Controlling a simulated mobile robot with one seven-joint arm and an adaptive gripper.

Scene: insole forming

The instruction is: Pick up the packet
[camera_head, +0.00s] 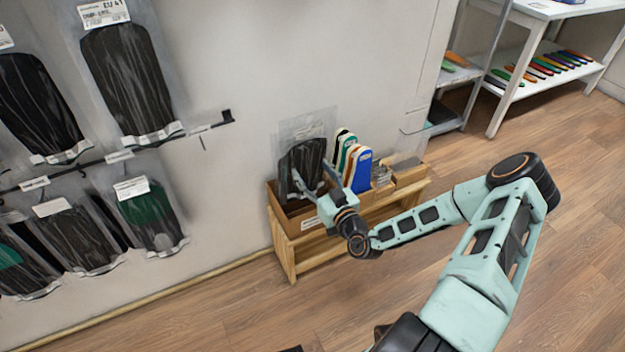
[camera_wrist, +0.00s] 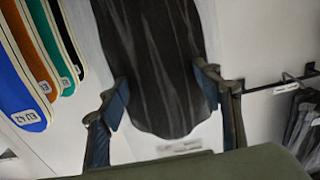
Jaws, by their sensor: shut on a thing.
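The packet (camera_head: 301,160) is a clear bag with black insoles inside.
Blue, orange and green insoles (camera_head: 359,172) stand just right of the packet in the box. Packets hang on wall rails (camera_head: 128,80) at left. A white shelf (camera_head: 520,80) stands far right.

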